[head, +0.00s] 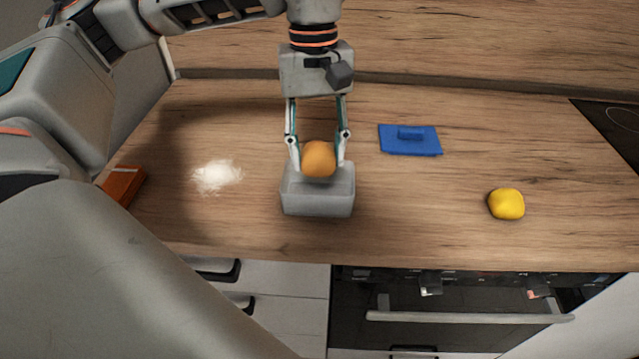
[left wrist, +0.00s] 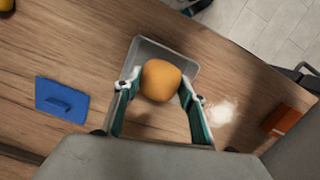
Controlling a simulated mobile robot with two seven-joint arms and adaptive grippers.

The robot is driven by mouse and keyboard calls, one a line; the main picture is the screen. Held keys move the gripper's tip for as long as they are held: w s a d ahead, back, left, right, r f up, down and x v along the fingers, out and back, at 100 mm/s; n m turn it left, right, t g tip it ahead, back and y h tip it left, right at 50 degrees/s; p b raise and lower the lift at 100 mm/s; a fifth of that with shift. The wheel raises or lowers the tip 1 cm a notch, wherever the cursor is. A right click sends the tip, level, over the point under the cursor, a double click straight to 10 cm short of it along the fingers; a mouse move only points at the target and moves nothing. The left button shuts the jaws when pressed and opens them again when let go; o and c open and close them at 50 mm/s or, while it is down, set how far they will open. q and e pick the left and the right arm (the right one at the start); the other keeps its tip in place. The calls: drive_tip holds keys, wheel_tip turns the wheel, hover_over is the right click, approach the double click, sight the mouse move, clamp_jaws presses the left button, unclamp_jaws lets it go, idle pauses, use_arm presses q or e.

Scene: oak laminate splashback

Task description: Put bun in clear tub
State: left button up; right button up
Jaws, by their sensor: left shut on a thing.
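The orange-brown bun (head: 319,159) is held between the fingers of my left gripper (head: 319,163), over the back part of the clear tub (head: 318,202). The tub is a grey, see-through box standing on the counter. In the left wrist view the bun (left wrist: 160,80) sits between the two fingertips, with the tub (left wrist: 150,45) behind and around it. The bun hides part of the tub's inside. I cannot tell whether the bun touches the tub. My right gripper is not in view.
A blue flat piece with a handle (head: 410,140) lies right of the tub. A yellow lump (head: 506,204) is farther right. A white powdery patch (head: 217,176) and an orange-brown block (head: 123,186) are at left. A dark hob (head: 615,125) is at far right.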

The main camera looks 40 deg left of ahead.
sight(318, 167)
use_arm(q)
wheel_tip(318, 167, down, 4)
drive_tip(key=shift+r, duration=0.15)
wheel_tip(318, 167, down, 3)
drive_tip(key=shift+f+b, duration=0.15)
drive_tip(key=shift+b, duration=0.3)
drive_tip(key=shift+f, duration=0.35)
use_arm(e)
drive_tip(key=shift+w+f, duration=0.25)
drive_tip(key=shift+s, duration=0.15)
use_arm(q)
drive_tip(key=o, duration=0.8)
drive_tip(key=shift+f, duration=0.1)
drive_tip(key=shift+o, duration=0.2)
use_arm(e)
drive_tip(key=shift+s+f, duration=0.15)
